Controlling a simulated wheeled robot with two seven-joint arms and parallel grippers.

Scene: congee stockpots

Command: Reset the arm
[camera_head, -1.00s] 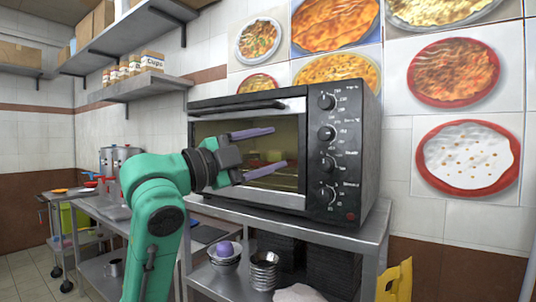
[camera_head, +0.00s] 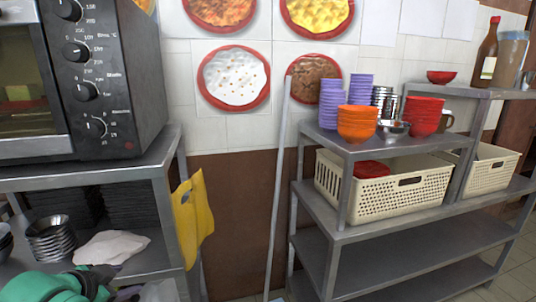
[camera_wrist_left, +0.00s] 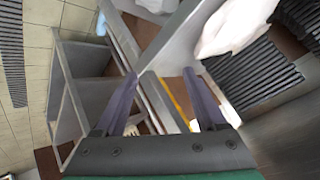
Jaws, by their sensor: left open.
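My left arm (camera_head: 45,286) is green and comes in at the bottom left of the head view, low in front of the oven table. Its gripper (camera_head: 125,293) is partly cut off by the bottom edge. In the left wrist view the two purple fingers of the left gripper (camera_wrist_left: 160,74) stand apart with nothing between them. A white cloth (camera_head: 108,247) lies on the table's lower shelf just behind the gripper; a white item also shows in the left wrist view (camera_wrist_left: 228,28). My right gripper is not in view.
The black oven (camera_head: 125,85) stands on a metal table (camera_head: 95,175). Metal bowls (camera_head: 50,240) sit on its lower shelf. A metal rack (camera_head: 405,225) at right holds cream baskets (camera_head: 400,197), cups and bowls.

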